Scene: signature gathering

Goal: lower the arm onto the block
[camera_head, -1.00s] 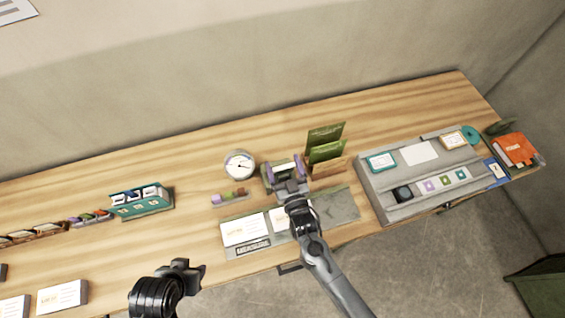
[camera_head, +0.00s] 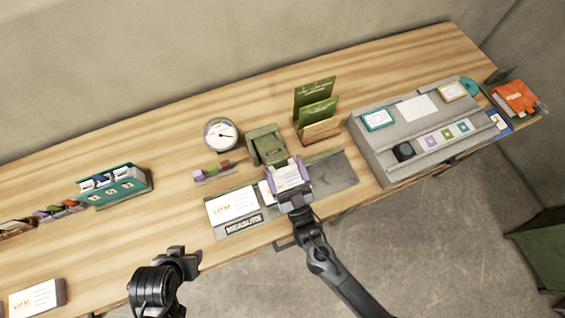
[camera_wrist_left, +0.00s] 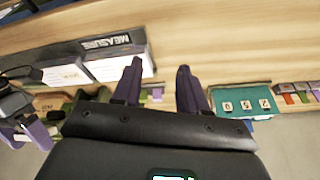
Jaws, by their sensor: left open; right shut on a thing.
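My right gripper (camera_head: 288,183) is shut on a white printed block (camera_head: 290,177), held between its purple fingertips at the front of the green hinged device (camera_head: 266,146). I take the upper green piece of this device to be the arm; whether it touches the block I cannot tell. Another white block (camera_head: 232,205) lies on the grey mat (camera_head: 338,172), left of my right gripper, beside the MEASURE label (camera_head: 244,225). A round dial (camera_head: 221,134) stands behind. My left gripper (camera_wrist_left: 159,82) is open and empty, its purple fingers apart over the desk.
Green folders (camera_head: 316,105) stand behind the mat. A grey stepped tray (camera_head: 420,130) fills the right side. A teal holder (camera_head: 113,186) and small coloured blocks (camera_head: 215,172) are on the left. A white block (camera_head: 38,297) lies at the front left edge.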

